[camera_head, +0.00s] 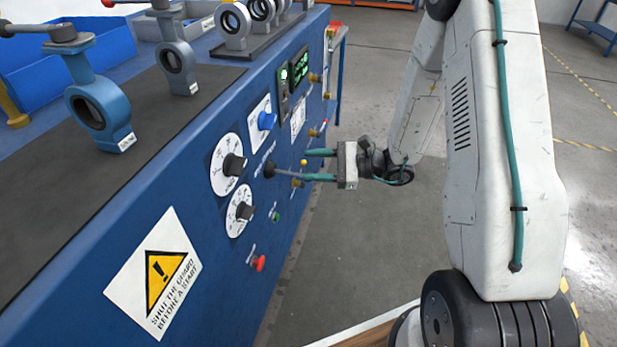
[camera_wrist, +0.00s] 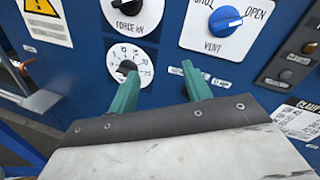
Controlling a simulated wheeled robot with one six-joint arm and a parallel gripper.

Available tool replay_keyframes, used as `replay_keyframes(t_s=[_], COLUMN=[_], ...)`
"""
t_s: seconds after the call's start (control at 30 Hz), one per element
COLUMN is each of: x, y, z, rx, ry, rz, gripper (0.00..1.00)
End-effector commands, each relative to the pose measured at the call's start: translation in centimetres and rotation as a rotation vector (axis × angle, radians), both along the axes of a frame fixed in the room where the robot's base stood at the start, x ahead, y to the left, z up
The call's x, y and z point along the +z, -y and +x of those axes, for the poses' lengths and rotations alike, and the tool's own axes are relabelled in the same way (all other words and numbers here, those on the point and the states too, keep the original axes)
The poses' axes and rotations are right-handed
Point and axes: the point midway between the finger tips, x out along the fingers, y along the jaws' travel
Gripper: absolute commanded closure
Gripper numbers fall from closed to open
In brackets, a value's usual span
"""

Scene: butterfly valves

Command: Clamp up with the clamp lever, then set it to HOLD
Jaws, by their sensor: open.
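The clamp lever (camera_head: 285,173) is a thin grey rod with a dark round base on the blue panel. It sticks out toward my gripper in the head view. My gripper (camera_head: 306,166) has two teal fingers, open and pointing at the panel. The near finger lies close to the lever's outer end; whether they touch I cannot tell. In the wrist view my gripper (camera_wrist: 160,74) shows its fingers apart before the panel, with the lever not clearly made out. The lever's position labels are too small to read.
Two white dials (camera_head: 228,166) and a blue VENT knob (camera_head: 266,120) sit around the lever. Brass-coloured knobs and a red button (camera_head: 259,263) are also on the panel. Valves (camera_head: 100,110) stand on top of the bench. The floor to the right is open.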

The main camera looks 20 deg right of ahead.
Motion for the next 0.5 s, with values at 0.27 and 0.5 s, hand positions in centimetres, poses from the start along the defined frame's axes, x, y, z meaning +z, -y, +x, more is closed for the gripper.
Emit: replay_keyframes(t_s=[0.27,0.5], x=[-9.8,-12.1], y=[5.4,6.2], z=[2.6,3.3], rx=[-0.344,-0.424], ry=[-0.124,-0.147], rz=[0.124,0.142], gripper=[0.51,0.51])
